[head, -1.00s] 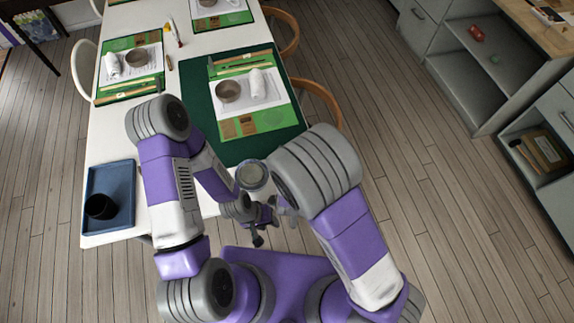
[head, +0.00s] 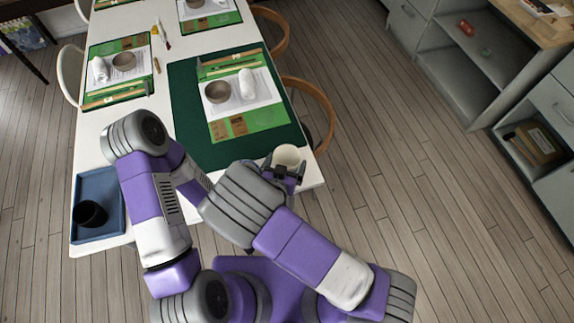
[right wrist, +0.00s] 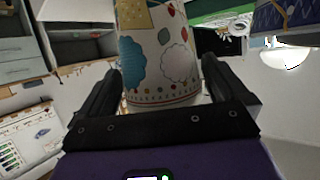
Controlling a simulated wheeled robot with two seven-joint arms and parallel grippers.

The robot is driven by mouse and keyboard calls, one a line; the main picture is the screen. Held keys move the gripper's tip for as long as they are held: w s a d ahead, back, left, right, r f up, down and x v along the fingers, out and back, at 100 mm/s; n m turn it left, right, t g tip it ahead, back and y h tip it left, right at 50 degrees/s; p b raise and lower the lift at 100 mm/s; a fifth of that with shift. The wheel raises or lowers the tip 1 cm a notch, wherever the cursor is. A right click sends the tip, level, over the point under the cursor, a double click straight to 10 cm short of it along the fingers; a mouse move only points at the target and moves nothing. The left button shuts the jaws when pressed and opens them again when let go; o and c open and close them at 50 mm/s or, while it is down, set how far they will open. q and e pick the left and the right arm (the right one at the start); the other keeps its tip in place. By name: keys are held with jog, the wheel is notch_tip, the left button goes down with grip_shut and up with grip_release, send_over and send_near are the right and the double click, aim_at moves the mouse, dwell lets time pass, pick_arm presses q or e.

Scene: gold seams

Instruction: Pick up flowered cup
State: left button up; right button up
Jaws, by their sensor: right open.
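The flowered cup (head: 289,155) is white and stands near the front right corner of the white table. In the right wrist view the cup (right wrist: 160,65) shows coloured flower and leaf shapes and a dotted band. My right gripper (head: 283,175) is open at the near side of the cup. In the right wrist view its fingers (right wrist: 162,88) lie on either side of the cup, with a narrow gap at each side. The cup's top is cut off there. My left arm comes in from the left, and its gripper is hidden behind my right arm.
A dark green mat (head: 185,120) with a bowl (head: 217,92) and rolled white cloth (head: 247,84) lies beyond the cup. A wooden chair (head: 325,110) stands at the table's right side.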

jog(key=shift+x, duration=0.9)
jog(key=shift+c, duration=0.3)
jog(key=c, duration=0.8)
